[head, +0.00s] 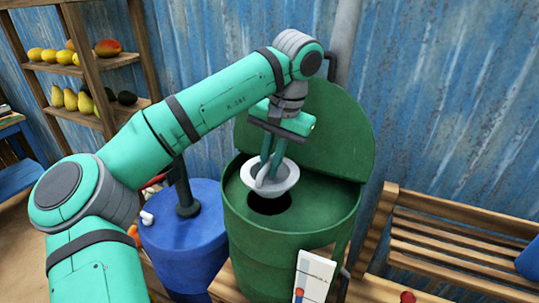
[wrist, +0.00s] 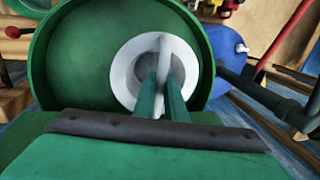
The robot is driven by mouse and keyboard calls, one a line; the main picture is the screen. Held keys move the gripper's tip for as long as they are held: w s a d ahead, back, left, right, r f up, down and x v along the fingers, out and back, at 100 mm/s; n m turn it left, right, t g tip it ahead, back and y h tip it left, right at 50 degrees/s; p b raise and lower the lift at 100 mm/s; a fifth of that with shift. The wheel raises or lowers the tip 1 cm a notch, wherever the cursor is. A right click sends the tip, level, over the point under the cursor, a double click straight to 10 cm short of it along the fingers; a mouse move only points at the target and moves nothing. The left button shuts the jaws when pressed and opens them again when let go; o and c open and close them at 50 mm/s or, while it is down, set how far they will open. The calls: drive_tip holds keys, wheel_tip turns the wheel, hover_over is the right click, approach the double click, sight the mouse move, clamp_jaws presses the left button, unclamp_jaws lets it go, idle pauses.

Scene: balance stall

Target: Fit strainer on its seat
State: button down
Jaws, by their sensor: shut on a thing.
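The strainer (head: 288,180) is a pale grey, wide-rimmed bowl with a bar across its top. My gripper (head: 267,172) is shut on this bar from above. In the head view the strainer is over the dark round hole (head: 268,207) in the top of the green barrel (head: 330,225). The hole's front part shows below the strainer and its back part is hidden, so the bowl looks to be above it. In the wrist view the strainer (wrist: 124,74) lies against the round green barrel top (wrist: 75,65) and covers the hole.
The barrel's raised green lid flap (head: 340,125) stands behind my gripper. A blue drum (head: 190,235) with a dark pump is close on the left. A white gauge board (head: 314,275) is at the barrel's front. A wooden bench (head: 450,240) stands right.

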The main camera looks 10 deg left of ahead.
drive_tip(key=shift+d+x, duration=0.25)
drive_tip(key=shift+x, duration=0.85)
drive_tip(key=shift+d+x, duration=0.2)
drive_tip(key=shift+x, duration=0.9)
drive_tip(key=shift+d+x, duration=0.25)
drive_tip(key=shift+x, duration=0.8)
drive_tip(key=shift+s+f, duration=0.1)
drive_tip(key=shift+f, duration=0.1)
drive_tip(key=shift+s, duration=0.15)
drive_tip(key=shift+f, duration=0.1)
drive_tip(key=shift+f, duration=0.3)
drive_tip(key=c, duration=1.3)
unclamp_jaws()
drive_tip(key=shift+o, duration=0.2)
